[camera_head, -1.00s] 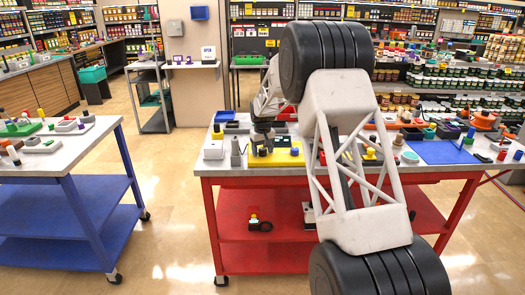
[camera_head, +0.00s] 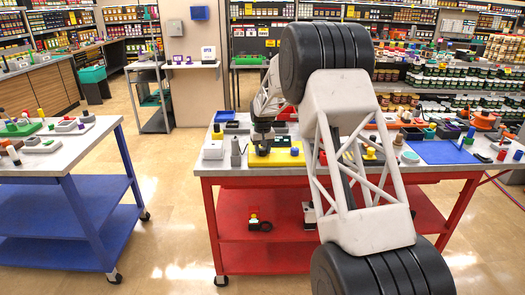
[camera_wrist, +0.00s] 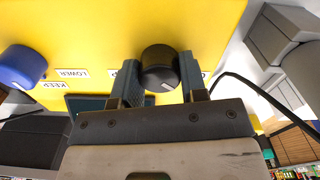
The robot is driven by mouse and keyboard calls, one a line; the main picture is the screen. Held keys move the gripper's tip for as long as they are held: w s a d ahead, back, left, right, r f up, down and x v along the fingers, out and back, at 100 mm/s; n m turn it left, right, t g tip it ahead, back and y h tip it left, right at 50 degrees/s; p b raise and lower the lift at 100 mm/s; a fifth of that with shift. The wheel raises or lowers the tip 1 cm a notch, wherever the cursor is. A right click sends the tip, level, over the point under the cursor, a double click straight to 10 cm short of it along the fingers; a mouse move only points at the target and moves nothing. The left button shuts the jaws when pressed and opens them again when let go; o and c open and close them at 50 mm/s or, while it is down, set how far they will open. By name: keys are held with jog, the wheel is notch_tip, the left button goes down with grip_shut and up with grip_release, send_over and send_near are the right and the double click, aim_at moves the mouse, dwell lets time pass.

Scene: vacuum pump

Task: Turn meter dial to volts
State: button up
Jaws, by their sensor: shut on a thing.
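The meter is a yellow panel (camera_wrist: 100,30) filling the upper wrist view; in the head view the yellow box (camera_head: 288,158) lies on the red-framed table. Its black round dial (camera_wrist: 158,60) has a short white mark on its lower right side. My gripper (camera_wrist: 160,72) is shut on the dial, one finger on each side. A label beside the dial is mostly hidden by the left finger. In the head view my gripper (camera_head: 262,147) is small at the yellow box, and the dial cannot be made out.
A blue knob (camera_wrist: 22,67) sits on the panel left of the dial, near small labels reading LOWER and KEEP. A dark cable (camera_wrist: 255,88) curves right of my gripper. Grey blocks (camera_wrist: 285,35) stand at the right. Several small items crowd the table around the meter.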

aim_at(263, 149)
jog(key=m, duration=1)
dwell(0.4)
jog(key=o, duration=0.9)
jog(key=shift+r, duration=0.1)
jog(key=shift+r, duration=3.8)
